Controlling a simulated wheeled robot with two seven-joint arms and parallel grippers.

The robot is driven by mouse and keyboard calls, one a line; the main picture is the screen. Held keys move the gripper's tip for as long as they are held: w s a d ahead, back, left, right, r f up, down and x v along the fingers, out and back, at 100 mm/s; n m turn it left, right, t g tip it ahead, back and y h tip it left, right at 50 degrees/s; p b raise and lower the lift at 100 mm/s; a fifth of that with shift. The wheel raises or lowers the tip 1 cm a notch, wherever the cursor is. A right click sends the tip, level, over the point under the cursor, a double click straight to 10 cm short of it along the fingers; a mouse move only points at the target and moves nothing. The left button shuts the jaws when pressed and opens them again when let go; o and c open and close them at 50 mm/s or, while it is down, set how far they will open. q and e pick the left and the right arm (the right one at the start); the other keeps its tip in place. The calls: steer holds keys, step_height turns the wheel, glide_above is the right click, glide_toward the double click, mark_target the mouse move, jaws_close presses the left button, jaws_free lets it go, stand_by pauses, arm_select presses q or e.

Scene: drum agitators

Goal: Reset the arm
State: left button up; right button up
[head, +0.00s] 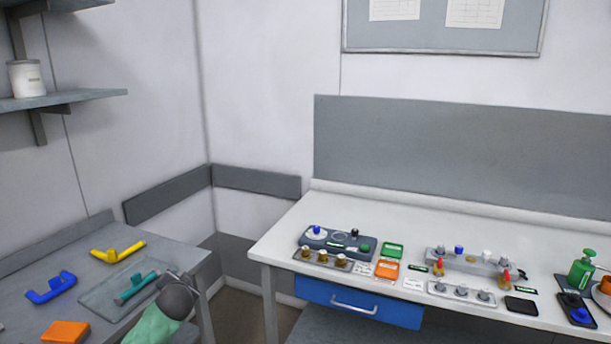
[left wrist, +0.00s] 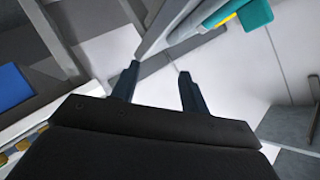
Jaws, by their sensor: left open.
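My left gripper (left wrist: 158,71) shows in the left wrist view with its two dark fingers apart and nothing between them. In the head view my left arm comes up at the lower left, by the right edge of the side table (head: 190,256); the fingers cannot be made out clearly there. A teal tool (head: 137,287) lies on a clear grey tray (head: 98,299) on that table, just left of my arm. A teal piece (left wrist: 257,14), likely the same tool, shows at the top right of the left wrist view, apart from the fingers. My right gripper is not in view.
A yellow tool (head: 117,251), a blue tool (head: 50,288) and an orange block (head: 65,332) lie on the side table. The white bench (head: 420,211) holds several small parts, a green bottle (head: 582,268) and a blue drawer (head: 358,303) below. A gap separates the tables.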

arm_select(q)
steer(key=s+d+f+n+g+h, duration=0.15)
steer(key=s+d+f, duration=0.25)
steer(key=s+f, duration=0.4)
steer(key=s+d+f+g+h, duration=0.1)
steer(key=s+d+f+g, duration=0.3)
steer(key=f, duration=0.7)
steer(key=s+d+f+n+g+h, duration=0.15)
steer(key=s+d+f, duration=0.25)
steer(key=s+f, duration=0.45)
steer(key=s+d+f+g, duration=0.1)
steer(key=s+d+f, duration=0.1)
steer(key=s+f, duration=0.4)
steer(key=s+d+f+g+h, duration=0.1)
steer(key=s+d+f, duration=0.2)
steer(key=s, duration=1.1)
steer(key=s+d+f+g, duration=0.2)
steer(key=s+d+f, duration=0.1)
steer(key=s+f, duration=0.5)
steer(key=s, duration=0.2)
steer(key=shift+s+f, duration=0.3)
steer(key=shift+f, duration=0.05)
steer(key=shift+d, duration=0.1)
steer(key=shift+c, duration=0.5)
